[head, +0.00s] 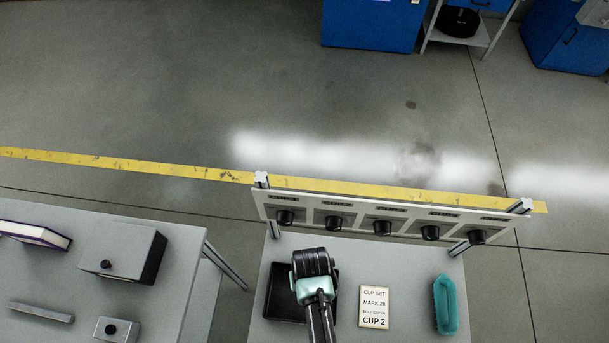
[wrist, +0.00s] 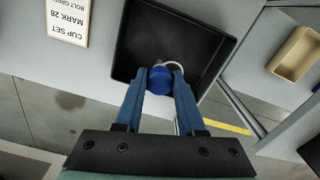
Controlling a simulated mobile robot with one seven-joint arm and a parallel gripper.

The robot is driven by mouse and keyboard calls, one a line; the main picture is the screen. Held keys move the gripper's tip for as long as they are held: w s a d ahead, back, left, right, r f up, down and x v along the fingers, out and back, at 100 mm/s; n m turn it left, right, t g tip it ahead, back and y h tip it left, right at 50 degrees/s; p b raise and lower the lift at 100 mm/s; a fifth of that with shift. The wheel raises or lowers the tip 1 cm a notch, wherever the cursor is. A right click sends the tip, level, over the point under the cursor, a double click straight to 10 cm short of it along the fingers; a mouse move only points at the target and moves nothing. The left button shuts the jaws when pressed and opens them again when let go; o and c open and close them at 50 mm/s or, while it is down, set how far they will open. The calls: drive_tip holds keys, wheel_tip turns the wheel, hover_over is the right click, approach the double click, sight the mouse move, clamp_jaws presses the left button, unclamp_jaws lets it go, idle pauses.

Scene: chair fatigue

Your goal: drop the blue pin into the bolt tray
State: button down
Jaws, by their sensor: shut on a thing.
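My gripper (wrist: 158,78) is shut on the blue pin (wrist: 157,80), whose rounded blue end shows between the fingertips in the wrist view. A pale ring shows just behind the pin; I cannot tell whether it is part of it. The fingertips and pin appear over the black square tray (wrist: 195,38), near its rim; their height above it is unclear. I take this for the bolt tray. In the head view the tray (head: 280,288) is on the grey table, partly covered by my arm. The pin is hidden there.
A card reading "CUP 2" (head: 374,307) lies right of the tray, and a teal oblong item (head: 445,305) farther right. A panel with several black knobs (head: 383,219) stands along the table's back edge. A second table (head: 160,310) with grey boxes is at left.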

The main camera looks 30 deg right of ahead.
drive_tip(key=shift+f, duration=0.5)
drive_tip(key=shift+c, duration=2.2)
unclamp_jaws()
drive_tip(key=shift+r, duration=0.15)
wheel_tip(320, 180, up, 13)
